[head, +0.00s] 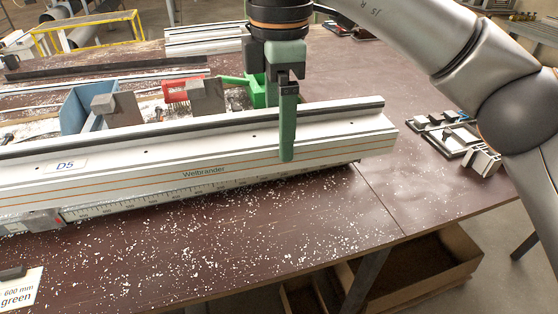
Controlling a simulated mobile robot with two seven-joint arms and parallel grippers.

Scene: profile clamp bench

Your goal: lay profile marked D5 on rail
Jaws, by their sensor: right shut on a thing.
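The profile marked D5 (150,172) is a long pale bar with orange lines and a dark strip along its top. It spans from the left edge to right of centre. Its D5 label (65,166) faces me at the left. My right gripper (287,125) comes down from above and is shut on the profile near its right end, with one green finger across the front face. The rail (130,207) shows as a scaled strip beneath the profile's front edge; the rest is hidden. I cannot tell whether profile and rail touch. My left gripper is not in view.
Black-and-silver parts (447,138) lie at right. White chips litter the brown bench (220,245). A card (20,290) lies front left.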

